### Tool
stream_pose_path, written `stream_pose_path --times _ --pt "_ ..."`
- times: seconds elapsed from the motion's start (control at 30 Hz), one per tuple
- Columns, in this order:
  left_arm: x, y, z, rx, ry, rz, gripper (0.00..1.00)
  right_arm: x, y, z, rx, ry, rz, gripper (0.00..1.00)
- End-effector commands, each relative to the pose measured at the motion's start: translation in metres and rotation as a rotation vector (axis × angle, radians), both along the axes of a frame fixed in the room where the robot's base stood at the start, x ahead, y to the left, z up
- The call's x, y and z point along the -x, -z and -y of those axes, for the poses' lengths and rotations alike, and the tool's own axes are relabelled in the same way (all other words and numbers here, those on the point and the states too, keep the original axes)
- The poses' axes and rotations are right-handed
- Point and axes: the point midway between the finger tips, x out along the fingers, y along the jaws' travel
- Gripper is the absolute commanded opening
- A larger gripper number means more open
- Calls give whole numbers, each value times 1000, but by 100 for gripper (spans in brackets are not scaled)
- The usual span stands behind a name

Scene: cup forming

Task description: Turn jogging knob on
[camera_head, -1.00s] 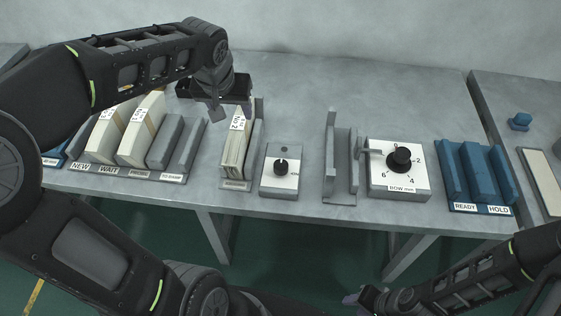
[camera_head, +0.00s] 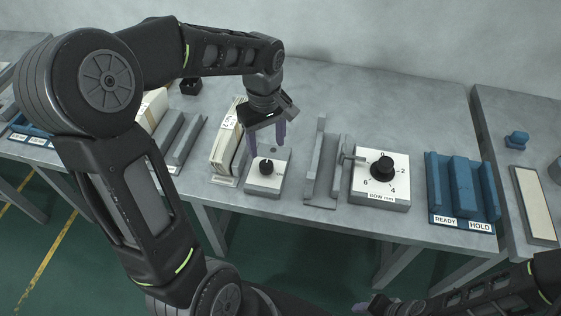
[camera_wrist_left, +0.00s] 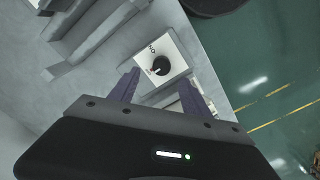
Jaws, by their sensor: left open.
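The jogging knob (camera_head: 266,167) is a small black round knob on a white-topped grey box (camera_head: 264,189) near the table's front edge. It also shows in the left wrist view (camera_wrist_left: 160,66), ahead of the fingers, with a pale mark on it. My left gripper (camera_head: 267,142) is open and empty, just above and behind the knob box, pointing down. In the left wrist view its two purple fingers (camera_wrist_left: 160,86) stand apart, with the knob seen between and beyond them. My right arm shows at the lower right; its gripper (camera_head: 372,304) is small and partly cut off.
White card-like blocks (camera_head: 225,140) stand left of the knob box. A grey slotted fixture (camera_head: 325,172) and a larger BOW mm dial box (camera_head: 379,180) stand to its right. A blue READY/HOLD rack (camera_head: 462,190) is further right. The table behind is mostly clear.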

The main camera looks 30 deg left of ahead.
Motion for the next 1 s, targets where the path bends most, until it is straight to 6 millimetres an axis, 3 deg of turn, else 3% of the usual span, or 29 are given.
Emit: stream_pose_path --times 0.47,1.0 --pt "2 3 0 0 -51 -6 56 0 0 -1 -1 -1 0 36" --pt "2 72 0 1 -49 -7 56 1 -8 0 1 0 -3 36"
